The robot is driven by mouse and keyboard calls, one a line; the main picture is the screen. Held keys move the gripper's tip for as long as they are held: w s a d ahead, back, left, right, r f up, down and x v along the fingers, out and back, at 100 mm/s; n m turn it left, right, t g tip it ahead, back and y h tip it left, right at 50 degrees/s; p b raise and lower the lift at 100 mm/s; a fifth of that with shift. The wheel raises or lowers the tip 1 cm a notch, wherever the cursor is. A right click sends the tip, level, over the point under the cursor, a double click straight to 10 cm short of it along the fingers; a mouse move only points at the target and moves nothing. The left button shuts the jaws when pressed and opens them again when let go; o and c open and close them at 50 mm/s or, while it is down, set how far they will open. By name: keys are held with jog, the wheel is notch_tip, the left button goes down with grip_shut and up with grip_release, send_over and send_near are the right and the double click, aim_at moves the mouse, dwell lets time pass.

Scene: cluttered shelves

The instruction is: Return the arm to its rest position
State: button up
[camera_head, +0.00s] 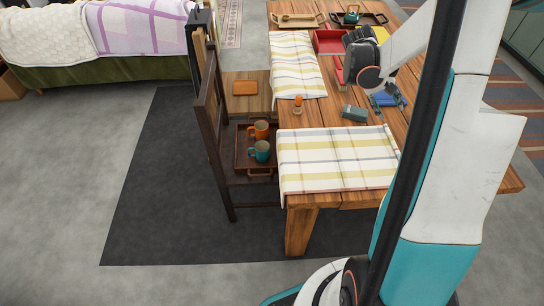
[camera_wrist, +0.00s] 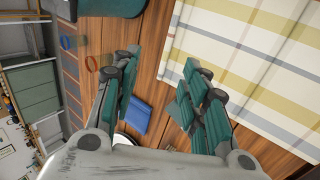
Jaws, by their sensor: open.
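My arm (camera_head: 468,150) reaches up the right side of the head view and bends out over the wooden table (camera_head: 300,223). Its wrist end hangs over the table's right half. Bare table planks show between the fingers. A blue item (camera_wrist: 138,117) lies on the table beyond them, partly hidden by the left finger.
A checked cloth (camera_head: 338,160) covers the near table end; another (camera_head: 297,62) lies farther back. A grey-green box (camera_head: 354,113), orange-topped shaker (camera_head: 298,104) and red tray (camera_head: 328,41) stand on the table. A chair (camera_head: 211,130) and two mugs (camera_head: 261,151) are at left. Open floor lies left.

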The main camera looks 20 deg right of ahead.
jog(key=shift+v, duration=0.8)
